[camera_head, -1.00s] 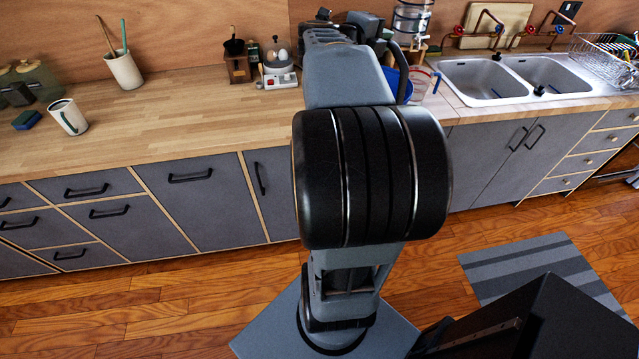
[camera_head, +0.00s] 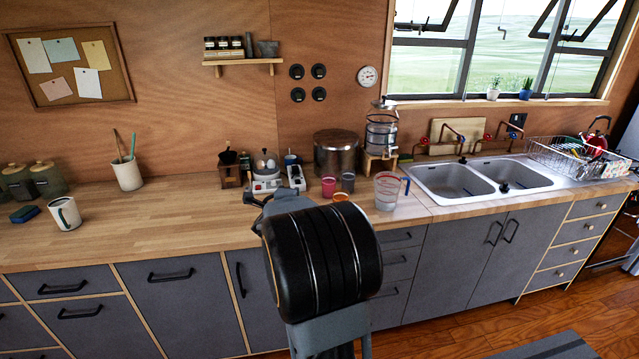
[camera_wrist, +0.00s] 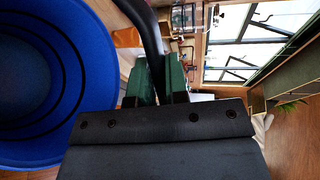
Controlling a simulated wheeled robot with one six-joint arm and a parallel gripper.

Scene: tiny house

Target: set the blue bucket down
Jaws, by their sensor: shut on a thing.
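The blue bucket (camera_wrist: 92,85) fills the left side of the wrist view, its open mouth towards the camera and partly cut off by the frame. Its thick black handle (camera_wrist: 150,35) runs down between the two green-padded fingers of my gripper (camera_wrist: 163,72). My gripper is shut on this handle. In the head view my own arm covers the gripper, and the bucket does not show. Whether the bucket touches any surface cannot be seen.
The wooden counter (camera_head: 170,215) has bare room at left of centre. Around my arm stand a measuring jug (camera_head: 387,190), a pink cup (camera_head: 328,187), a metal pot (camera_head: 338,153) and an egg cooker (camera_head: 265,172). A double sink (camera_head: 450,183) lies to the right.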

